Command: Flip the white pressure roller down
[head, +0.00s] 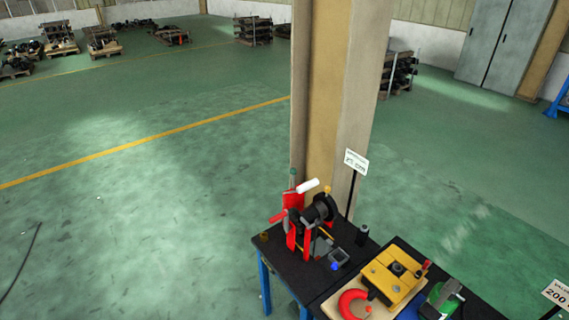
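The white pressure roller (308,185) is a short pale cylinder on top of a red and black machine (304,228). It sticks out to the upper right of the red frame, slightly tilted. The machine stands on a black-topped table (278,248) with blue legs at the lower middle of the head view. Black round parts sit beside the red frame, just below and right of the roller. Neither of my grippers shows in the head view.
A tall beige column (330,100) stands right behind the machine. A yellow block fixture (394,275) and a red ring (353,304) lie on the neighbouring table at lower right. A small sign (356,161) stands on a post. Open green floor (130,210) lies to the left.

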